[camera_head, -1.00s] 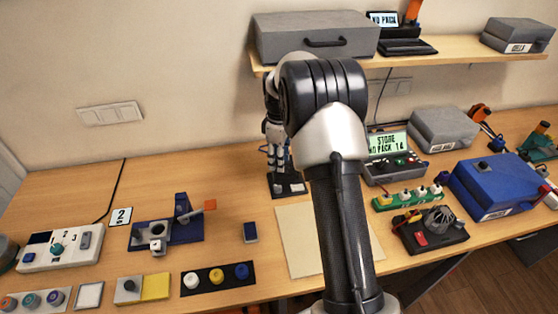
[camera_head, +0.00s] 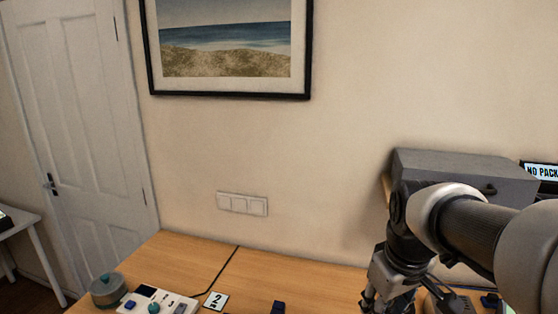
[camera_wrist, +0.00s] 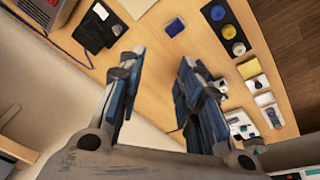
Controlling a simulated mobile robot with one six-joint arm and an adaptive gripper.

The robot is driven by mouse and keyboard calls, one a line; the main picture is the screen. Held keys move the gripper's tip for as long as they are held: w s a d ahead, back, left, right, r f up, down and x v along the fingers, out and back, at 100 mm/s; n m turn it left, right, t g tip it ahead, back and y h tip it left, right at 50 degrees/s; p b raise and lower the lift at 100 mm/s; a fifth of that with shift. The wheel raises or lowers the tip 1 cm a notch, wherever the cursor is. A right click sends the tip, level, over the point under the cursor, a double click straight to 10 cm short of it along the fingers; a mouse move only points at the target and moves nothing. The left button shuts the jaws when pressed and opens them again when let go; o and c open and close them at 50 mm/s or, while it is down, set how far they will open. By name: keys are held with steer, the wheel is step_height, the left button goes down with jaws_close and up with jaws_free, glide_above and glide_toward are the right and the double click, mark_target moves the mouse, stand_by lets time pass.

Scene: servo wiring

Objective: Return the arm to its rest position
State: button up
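My arm reaches in from the right edge of the head view, and my gripper (camera_head: 382,296) points down in front of the wall, with its tips cut off by the lower edge. In the wrist view my gripper (camera_wrist: 160,66) has its two blue-padded fingers spread well apart with nothing between them. Table surface shows beyond the fingertips. A black board (camera_wrist: 92,38) with pale parts lies beyond the left finger, apart from it. The right finger partly covers the view of the white control box (camera_wrist: 241,123).
The wooden table (camera_head: 205,262) carries a white control box (camera_head: 158,301), a number 2 card (camera_head: 216,300) and a round grey pot (camera_head: 107,290). A grey case (camera_head: 455,175) sits on the shelf behind my arm. A dark blue block (camera_wrist: 174,27) and a knob strip (camera_wrist: 229,30) lie on the table.

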steer(key=s+a+f+m+t, duration=0.1)
steer(key=s+a+m, duration=0.1)
steer(key=s, duration=0.6)
steer(key=s+a+f+m+t, duration=0.1)
steer(key=s+a, duration=0.2)
steer(key=s, duration=0.5)
steer(key=shift+s+m, duration=0.35)
steer(key=shift+m, duration=0.05)
steer(key=shift+d, duration=0.1)
